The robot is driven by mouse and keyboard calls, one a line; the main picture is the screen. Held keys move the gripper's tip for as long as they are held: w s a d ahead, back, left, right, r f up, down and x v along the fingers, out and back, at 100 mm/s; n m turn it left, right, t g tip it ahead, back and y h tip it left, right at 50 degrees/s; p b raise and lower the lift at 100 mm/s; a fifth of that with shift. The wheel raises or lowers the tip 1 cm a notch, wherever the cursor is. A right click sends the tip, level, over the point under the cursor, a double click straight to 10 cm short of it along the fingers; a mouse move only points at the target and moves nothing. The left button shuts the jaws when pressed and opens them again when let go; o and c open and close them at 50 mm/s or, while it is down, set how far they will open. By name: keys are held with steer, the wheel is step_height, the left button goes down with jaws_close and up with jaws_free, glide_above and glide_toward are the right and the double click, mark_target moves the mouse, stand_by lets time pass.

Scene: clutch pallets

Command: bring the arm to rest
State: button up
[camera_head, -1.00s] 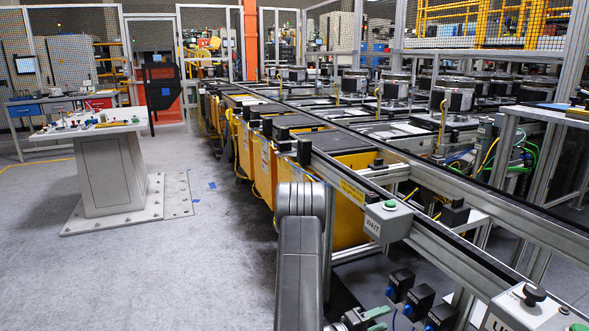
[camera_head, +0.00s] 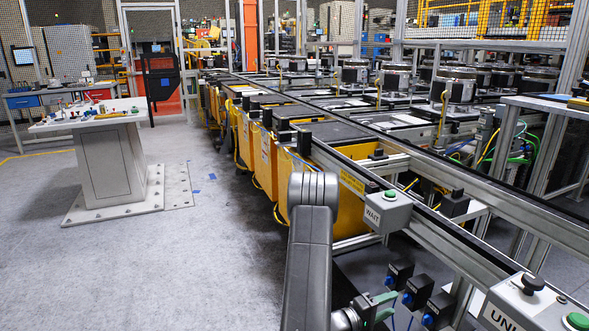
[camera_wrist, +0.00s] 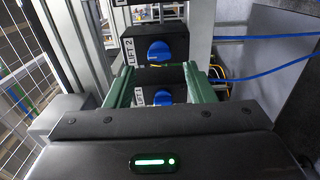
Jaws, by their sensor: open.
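My gripper (camera_head: 384,306) shows at the bottom of the head view, its green fingers pointing toward a row of black switch boxes with blue knobs. In the wrist view my gripper (camera_wrist: 162,84) is open, with one green finger on each side of the LIFT 1 switch (camera_wrist: 162,94). That switch's blue knob shows between the fingers, partly hidden by the dark gripper body. I cannot tell whether the fingers touch it. The LIFT 2 switch (camera_wrist: 158,50) sits just beyond, with its blue knob in clear view. Nothing is held.
A conveyor with yellow bins (camera_head: 350,205) runs along the right of my arm. A grey WAIT button box (camera_head: 385,211) and another button box (camera_head: 530,305) stand on its frame. A pedestal table (camera_head: 112,165) is at left. Blue cables (camera_wrist: 265,38) run beside the switches.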

mark_target(403, 300)
steer(key=d+m+b, duration=0.1)
steer(key=m+b, duration=0.4)
steer(key=w+d+m+b, duration=0.1)
steer(key=m+b, duration=0.4)
steer(key=m, duration=0.1)
steer(key=d+m+b, duration=0.2)
steer(key=m+b, duration=0.3)
steer(key=shift+w+b, duration=0.15)
steer(key=shift+b, duration=0.15)
steer(key=shift+r+m+b, duration=0.2)
steer(key=shift+m+b, duration=0.45)
steer(key=shift+m, duration=0.25)
